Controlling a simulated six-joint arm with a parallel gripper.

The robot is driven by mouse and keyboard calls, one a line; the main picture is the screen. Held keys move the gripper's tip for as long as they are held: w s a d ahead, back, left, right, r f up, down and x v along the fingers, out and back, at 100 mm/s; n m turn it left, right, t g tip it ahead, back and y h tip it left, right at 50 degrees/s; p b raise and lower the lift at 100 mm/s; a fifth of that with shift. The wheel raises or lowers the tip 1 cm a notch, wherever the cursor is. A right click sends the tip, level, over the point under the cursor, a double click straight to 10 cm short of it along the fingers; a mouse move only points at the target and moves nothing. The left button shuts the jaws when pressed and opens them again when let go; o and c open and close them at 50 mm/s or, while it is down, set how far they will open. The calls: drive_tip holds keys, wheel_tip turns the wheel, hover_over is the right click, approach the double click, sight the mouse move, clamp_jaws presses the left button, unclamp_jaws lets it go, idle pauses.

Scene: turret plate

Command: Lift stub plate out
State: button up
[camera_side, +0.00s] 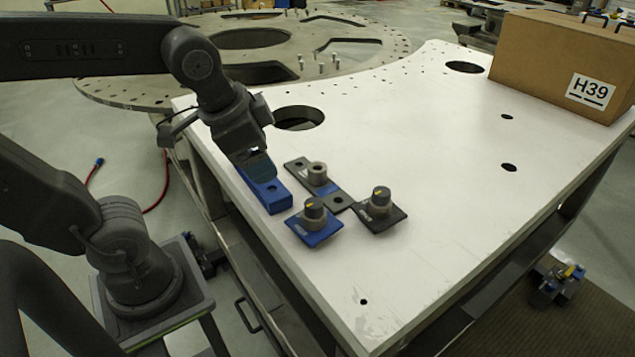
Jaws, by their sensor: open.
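My gripper (258,168) is open and low over the far end of a blue block (277,201) near the table's left edge. Its fingertips partly hide that end, and I cannot tell whether they touch it. In front are a blue square plate (316,237) and a black square plate (383,221), each bearing a dark knob with a yellow mark. Which one is the stub plate is not labelled.
The white table (440,160) has a large round hole (299,118) behind the parts and smaller holes. A cardboard box (560,60) marked H39 stands at the back right. A drilled metal ring plate (130,92) lies behind. The table's middle and right are clear.

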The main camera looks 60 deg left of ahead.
drive_tip(key=w+m+g+y, duration=0.2)
drive_tip(key=w+m, duration=0.6)
drive_tip(key=m, duration=0.1)
drive_tip(key=m+g+y, duration=0.2)
drive_tip(key=m, duration=0.6)
approach(318, 167)
drive_tip(key=f, duration=0.1)
drive_tip(key=s+f, duration=0.1)
drive_tip(key=f, duration=0.2)
drive_tip(key=shift+s+a, duration=0.15)
drive_tip(key=shift+a, duration=0.2)
drive_tip(key=shift+w+x, duration=0.2)
drive_tip(key=shift+x, duration=1.1)
drive_tip(key=shift+w+x, duration=0.2)
drive_tip(key=shift+x, duration=1.1)
drive_tip(key=shift+a, duration=0.1)
drive_tip(key=shift+c, duration=0.3)
drive_tip(key=shift+r, duration=0.1)
drive_tip(key=c, duration=1.3)
drive_tip(key=shift+r, duration=0.1)
